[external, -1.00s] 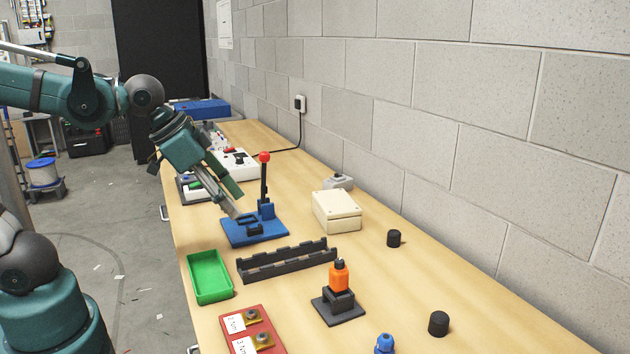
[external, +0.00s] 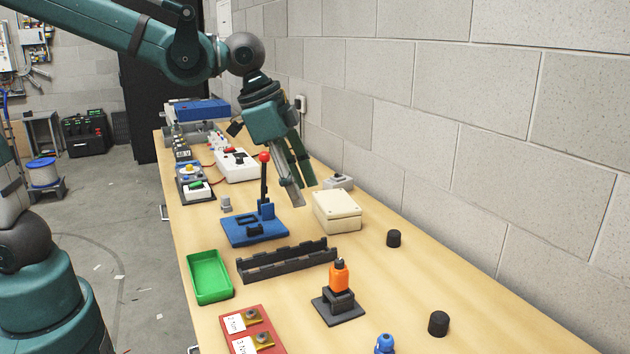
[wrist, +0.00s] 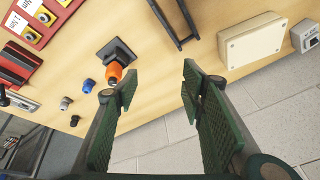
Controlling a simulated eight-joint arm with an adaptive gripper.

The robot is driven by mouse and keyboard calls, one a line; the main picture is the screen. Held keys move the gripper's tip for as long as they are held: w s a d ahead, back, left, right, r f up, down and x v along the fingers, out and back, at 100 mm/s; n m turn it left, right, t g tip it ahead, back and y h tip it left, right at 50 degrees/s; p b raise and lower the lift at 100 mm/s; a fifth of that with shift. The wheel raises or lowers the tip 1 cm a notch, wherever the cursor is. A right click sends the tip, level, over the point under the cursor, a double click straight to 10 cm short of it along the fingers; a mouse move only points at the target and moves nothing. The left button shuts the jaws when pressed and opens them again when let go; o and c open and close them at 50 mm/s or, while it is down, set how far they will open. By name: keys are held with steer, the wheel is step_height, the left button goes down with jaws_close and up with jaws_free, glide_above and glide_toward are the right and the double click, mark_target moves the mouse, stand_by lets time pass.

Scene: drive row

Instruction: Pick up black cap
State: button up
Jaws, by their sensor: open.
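Two black caps stand upright on the bench at the right in the external view, one farther back (external: 394,238) and one nearer the front (external: 438,323). A small dark piece (wrist: 74,120) near the bench edge in the wrist view may be one of them; I cannot tell which. The other may be hidden behind a finger there. My gripper (external: 304,192) is open and empty, above the bench between the blue lever stand and the beige box, left of and behind both caps. Its spread fingers also show in the wrist view (wrist: 160,85).
The beige box (external: 337,211) stands between my gripper and the caps. The blue lever stand (external: 255,230), black rack (external: 287,261), orange bottle on its holder (external: 339,275) and green tray (external: 209,276) are left of the caps. A block wall runs along the bench's right side.

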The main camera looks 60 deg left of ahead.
steer(key=w+d+m+g+p, duration=0.1)
steer(key=w+d+m+p, duration=0.1)
steer(key=w+d, duration=0.4)
steer(key=m+g+p, duration=0.3)
steer(key=m+p, duration=0.4)
steer(key=p, duration=0.2)
glide_above(438, 315)
steer(key=shift+y, duration=0.4)
steer(key=f, duration=1.3)
steer(key=shift+a, duration=0.25)
steer(key=shift+w+d+f+m, duration=0.1)
steer(key=shift+d+f+m, duration=0.2)
steer(key=shift+f, duration=0.05)
steer(key=shift+f, duration=0.15)
steer(key=shift+f, duration=1.15)
steer(key=shift+f, duration=0.15)
